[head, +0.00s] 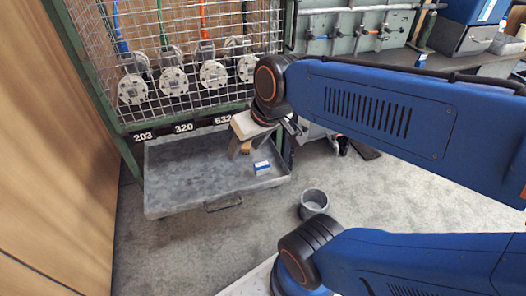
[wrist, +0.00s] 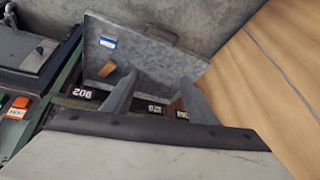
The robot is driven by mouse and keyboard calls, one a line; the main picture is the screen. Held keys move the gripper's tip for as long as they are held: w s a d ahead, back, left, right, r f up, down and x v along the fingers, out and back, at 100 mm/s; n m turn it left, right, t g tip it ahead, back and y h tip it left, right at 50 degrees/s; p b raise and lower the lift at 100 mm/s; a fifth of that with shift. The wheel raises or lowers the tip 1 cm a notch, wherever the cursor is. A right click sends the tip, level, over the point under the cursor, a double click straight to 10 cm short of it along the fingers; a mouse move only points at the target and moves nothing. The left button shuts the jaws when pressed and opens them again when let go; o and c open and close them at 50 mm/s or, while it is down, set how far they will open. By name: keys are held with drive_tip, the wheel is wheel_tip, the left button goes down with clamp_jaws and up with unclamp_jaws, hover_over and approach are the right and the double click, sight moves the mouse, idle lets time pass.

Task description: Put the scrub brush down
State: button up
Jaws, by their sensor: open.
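A small tan wooden block, which looks like the scrub brush (wrist: 118,83), lies in the grey metal tray (wrist: 165,55). Its bristles cannot be made out. In the head view the brush (head: 246,147) shows just below my gripper, partly covered by it. My gripper (wrist: 157,80) is open, with nothing between its two grey fingers. In the wrist view the brush lies to the left of the left finger, partly behind it. Whether they touch cannot be told. In the head view my gripper (head: 236,150) hangs over the right part of the tray (head: 190,175).
A blue and white box (head: 261,168) sits in the tray near the brush. Behind is a green-framed mesh cage (head: 180,45) with flanged pipes and number labels. A grey cup (head: 313,200) stands on the floor. A wooden wall (head: 50,150) is at left. The tray's left part is clear.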

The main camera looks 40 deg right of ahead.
drive_tip(key=shift+h, duration=0.6)
drive_tip(key=s, duration=0.1)
drive_tip(key=s+d, duration=0.1)
drive_tip(key=s, duration=0.1)
drive_tip(key=s+d, duration=0.1)
drive_tip(key=shift+s+d, duration=0.15)
drive_tip(key=shift+o, duration=0.4)
